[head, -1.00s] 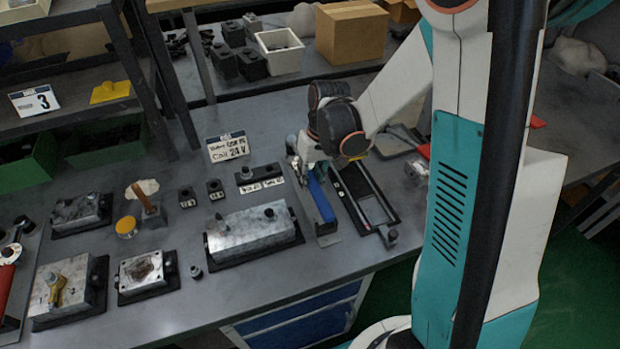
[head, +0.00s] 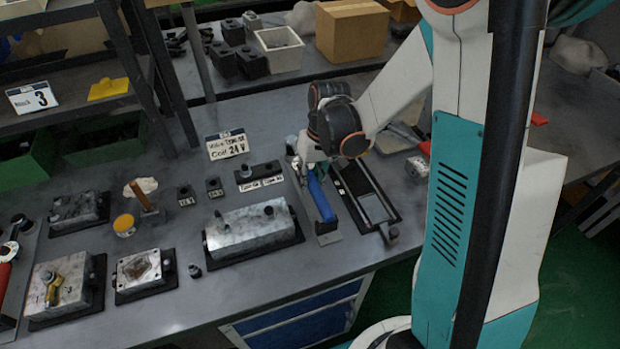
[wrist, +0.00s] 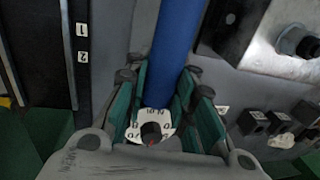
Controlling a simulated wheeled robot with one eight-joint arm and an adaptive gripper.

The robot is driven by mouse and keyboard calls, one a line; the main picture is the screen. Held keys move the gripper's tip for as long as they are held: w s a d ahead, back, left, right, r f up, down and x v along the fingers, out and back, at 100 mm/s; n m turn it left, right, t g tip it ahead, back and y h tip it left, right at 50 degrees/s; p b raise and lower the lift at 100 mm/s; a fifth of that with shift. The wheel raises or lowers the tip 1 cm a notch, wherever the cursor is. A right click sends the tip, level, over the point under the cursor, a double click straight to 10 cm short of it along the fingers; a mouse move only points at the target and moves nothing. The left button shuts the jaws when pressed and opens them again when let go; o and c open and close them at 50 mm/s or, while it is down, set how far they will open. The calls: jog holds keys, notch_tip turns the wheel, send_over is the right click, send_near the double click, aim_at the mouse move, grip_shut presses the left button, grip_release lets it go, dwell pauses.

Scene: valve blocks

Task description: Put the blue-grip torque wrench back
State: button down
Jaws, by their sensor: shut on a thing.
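The torque wrench's blue grip (head: 320,200) shows in the head view, slanting from below my wrist toward the table's front edge, over a narrow grey plate (head: 329,239). In the wrist view the blue grip (wrist: 176,40) runs up from between my fingers. My gripper (wrist: 160,105) is shut around the wrench, with teal finger pads on both sides. In the head view my wrist hides the wrench's far end. I cannot tell whether the wrench touches the plate.
A dark tray with a long metal slot (head: 375,208) lies just right of the wrench. A large metal valve block (head: 247,232) lies to the left. A dark strip marked 1 and 2 (wrist: 82,45) shows in the wrist view. A sign (head: 228,146) stands behind.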

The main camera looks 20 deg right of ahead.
jog(key=shift+f+b, duration=1.2)
jog(key=shift+f, duration=0.3)
jog(key=c, duration=1.3)
grip_release()
jog(key=shift+r, duration=0.15)
jog(key=r, duration=0.4)
jog(key=d+r, duration=0.1)
jog(key=r, duration=0.2)
jog(key=d+r, duration=0.1)
jog(key=r, duration=0.3)
jog(key=shift+s+r, duration=0.1)
jog(key=shift+r, duration=0.25)
jog(key=shift+s+a+r+t+h, duration=0.35)
jog(key=shift+s+r+t, duration=0.9)
jog(key=shift+s, duration=1.3)
jog(key=shift+s+a+r+t+h, duration=0.3)
jog(key=shift+s+r+t, duration=0.95)
jog(key=shift+s, duration=1.25)
jog(key=shift+s+a+r+t+h, duration=0.35)
jog(key=shift+s+r+t, duration=0.85)
jog(key=shift+s, duration=1.35)
